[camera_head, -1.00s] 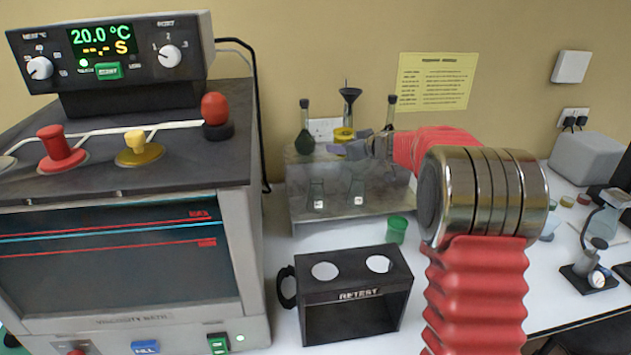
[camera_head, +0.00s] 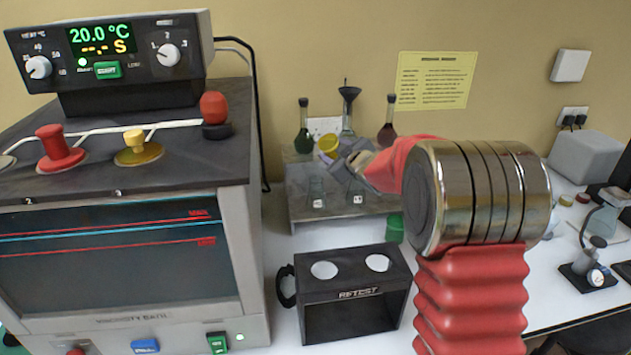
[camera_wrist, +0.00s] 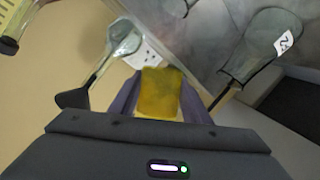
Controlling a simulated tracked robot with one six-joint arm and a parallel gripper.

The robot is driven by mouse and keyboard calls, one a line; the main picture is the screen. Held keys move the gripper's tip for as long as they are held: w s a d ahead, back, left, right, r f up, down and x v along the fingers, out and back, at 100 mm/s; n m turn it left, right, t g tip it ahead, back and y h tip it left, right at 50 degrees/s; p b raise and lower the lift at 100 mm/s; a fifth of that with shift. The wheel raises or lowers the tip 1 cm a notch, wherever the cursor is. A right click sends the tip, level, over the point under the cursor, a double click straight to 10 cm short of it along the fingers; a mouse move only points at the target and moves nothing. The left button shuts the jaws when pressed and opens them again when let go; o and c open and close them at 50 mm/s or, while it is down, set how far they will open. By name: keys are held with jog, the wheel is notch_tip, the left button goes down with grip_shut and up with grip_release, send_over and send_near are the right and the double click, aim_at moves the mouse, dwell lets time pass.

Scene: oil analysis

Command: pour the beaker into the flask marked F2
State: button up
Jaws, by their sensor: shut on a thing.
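My gripper (camera_head: 340,157) is shut on the beaker (camera_head: 327,145), which holds yellow and is held above the metal rack (camera_head: 299,207). The beaker looks tilted to the left. In the wrist view the beaker (camera_wrist: 160,93) sits between the two jaws. Two clear conical flasks stand low at the rack, a left flask (camera_head: 316,187) and a right flask (camera_head: 356,189), each with a small white label too small to read. In the wrist view a labelled flask (camera_wrist: 258,48) lies to the upper right; its label seems to end in 2. No stream of liquid shows.
A green cup (camera_head: 394,228) and black RETEST holder (camera_head: 356,293) stand in front. The viscosity bath (camera_head: 120,265) fills the left.

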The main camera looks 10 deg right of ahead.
jog(key=shift+s+a+f+n, duration=0.2)
jog(key=shift+a+f+n, duration=0.1)
jog(key=shift+a+n, duration=0.1)
jog(key=shift+a+f+n+t+h, duration=0.1)
jog(key=shift+f+n+t+h, duration=0.25)
jog(key=shift+n+t, duration=0.25)
notch_tip(320, 180, up, 3)
jog(key=shift+f+n, duration=0.2)
jog(key=shift+n, duration=0.5)
jog(key=shift+f+n+t, duration=0.1)
jog(key=shift+n+t, duration=0.2)
jog(key=shift+f+n+t, duration=0.25)
jog(key=shift+n+t, duration=0.05)
jog(key=shift+n, duration=0.1)
jog(key=shift+r+n+t, duration=0.4)
jog(key=shift+r+n, duration=0.05)
jog(key=shift+n, duration=0.35)
jog(key=shift+w+d+f, duration=0.1)
jog(key=shift+d, duration=0.1)
jog(key=shift+w+d+f+n+t, duration=0.15)
jog(key=shift+d+f+n, duration=0.05)
jog(key=shift+n, duration=0.3)
jog(key=shift+w+d+f+n+t, duration=0.1)
jog(key=shift+d+f+n+t, duration=0.1)
jog(key=shift+n, duration=0.3)
jog(key=shift+a+f+n, duration=0.1)
jog(key=shift+f+n, duration=0.2)
jog(key=shift+n, duration=0.3)
dwell(0.3)
